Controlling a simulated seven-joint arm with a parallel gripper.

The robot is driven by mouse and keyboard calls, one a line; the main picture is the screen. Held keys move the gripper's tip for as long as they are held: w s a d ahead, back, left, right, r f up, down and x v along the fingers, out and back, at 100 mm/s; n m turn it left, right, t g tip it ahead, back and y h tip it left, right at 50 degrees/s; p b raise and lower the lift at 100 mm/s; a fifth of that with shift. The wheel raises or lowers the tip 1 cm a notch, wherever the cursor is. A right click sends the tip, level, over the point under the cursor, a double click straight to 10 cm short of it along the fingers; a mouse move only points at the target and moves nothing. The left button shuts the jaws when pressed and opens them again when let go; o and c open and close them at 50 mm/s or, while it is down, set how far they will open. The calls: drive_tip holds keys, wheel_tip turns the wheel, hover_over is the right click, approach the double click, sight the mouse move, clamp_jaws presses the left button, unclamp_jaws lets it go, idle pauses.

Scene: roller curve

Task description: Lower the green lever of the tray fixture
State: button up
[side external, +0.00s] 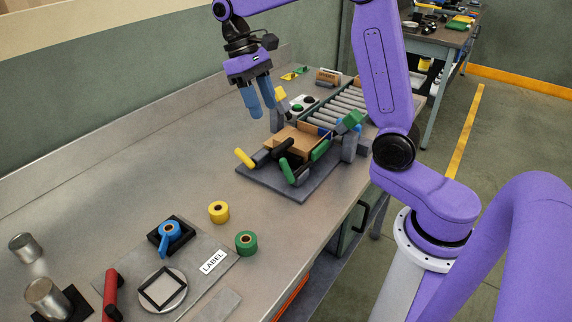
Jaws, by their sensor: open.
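The tray fixture stands on a dark grey base plate (262,184) on the bench and holds an orange-brown tray (298,137). A green lever handle (287,172) shows at its front, low and slanted, beside dark bars. A second green piece (320,150) lies along the right side of the tray; I cannot tell for sure which is the task's lever. A yellow handle (245,158) sticks out at the left. My gripper (261,112) has blue fingers pointing down, apart and empty. It hangs above and behind the fixture's left side, touching nothing that I can make out.
A roller conveyor (345,105) runs behind the fixture, with a button box (302,103) beside it. A green block (352,118) sits at its near right. Yellow (218,211) and green rolls (246,243) stand in front.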

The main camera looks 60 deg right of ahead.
sight(283, 158)
drive_tip(key=shift+m, duration=0.4)
drive_tip(key=x, duration=1.6)
drive_tip(key=shift+d+f, duration=0.4)
drive_tip(key=shift+f, duration=0.05)
clamp_jaws()
